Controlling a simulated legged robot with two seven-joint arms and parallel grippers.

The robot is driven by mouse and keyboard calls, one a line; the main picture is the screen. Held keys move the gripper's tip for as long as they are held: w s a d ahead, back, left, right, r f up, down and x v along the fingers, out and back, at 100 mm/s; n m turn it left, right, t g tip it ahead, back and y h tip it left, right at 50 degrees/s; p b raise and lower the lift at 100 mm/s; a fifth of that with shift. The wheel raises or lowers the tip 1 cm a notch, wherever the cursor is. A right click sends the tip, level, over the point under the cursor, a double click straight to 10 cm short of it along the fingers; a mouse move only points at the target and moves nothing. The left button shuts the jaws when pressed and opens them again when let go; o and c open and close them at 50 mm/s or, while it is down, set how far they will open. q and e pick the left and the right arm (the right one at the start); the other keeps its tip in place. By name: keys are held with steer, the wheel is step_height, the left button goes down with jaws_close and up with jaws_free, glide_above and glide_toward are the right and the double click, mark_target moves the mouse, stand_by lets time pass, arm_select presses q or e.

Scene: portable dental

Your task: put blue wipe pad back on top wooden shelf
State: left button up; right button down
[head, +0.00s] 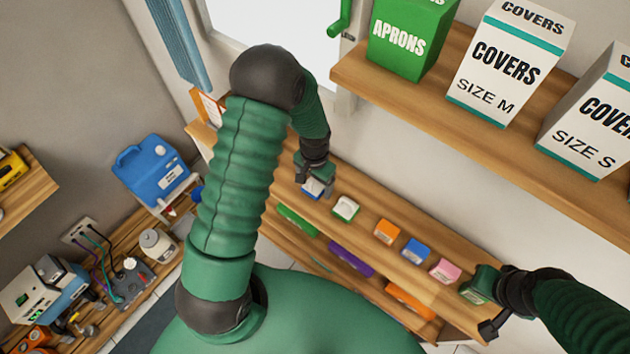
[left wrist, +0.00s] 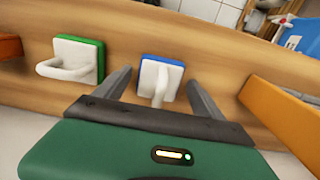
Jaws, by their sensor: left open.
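The blue wipe pad (head: 312,188), with a white handle, is on the top board of the low wooden shelf unit (head: 365,218). In the left wrist view the same pad (left wrist: 162,75) appears against the wood, its handle facing me. My left gripper (head: 314,178) is open right above it; in the wrist view its two fingers (left wrist: 158,88) stand on either side of the handle, apart from it.
A green pad with a white handle (left wrist: 78,60) is close by, left in the wrist view. Orange (head: 387,231), blue (head: 415,250) and pink (head: 445,270) blocks sit further along the board. An upper shelf (head: 430,110) with boxes overhangs behind.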

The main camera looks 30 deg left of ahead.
arm_select(q)
steer(key=shift+r, duration=0.25)
step_height(320, 180, up, 12)
steer(key=b, duration=0.3)
steer(key=shift+d+f, duration=0.1)
steer(key=shift+f, duration=0.15)
steer(key=s+d+r+n+t, duration=0.1)
steer(key=s+d+t, duration=0.2)
steer(key=s+d, duration=0.6)
steer(key=f+b, duration=0.3)
steer(key=a+f+b, duration=0.1)
steer(key=f+b, duration=0.5)
steer(key=shift+s+a+f+b, duration=0.2)
steer(key=shift+s+a+b, duration=0.05)
steer(key=shift+a+b, duration=0.15)
arm_select(e)
steer(key=s+x, duration=0.1)
steer(key=x, duration=0.3)
steer(key=s+x, duration=0.1)
steer(key=x, duration=0.7)
steer(key=shift+s+f, duration=0.35)
steer(key=shift+f, duration=0.15)
arm_select(q)
steer(key=shift+d+r, duration=0.1)
steer(key=shift+d, duration=0.05)
arm_select(e)
steer(key=shift+d, duration=0.15)
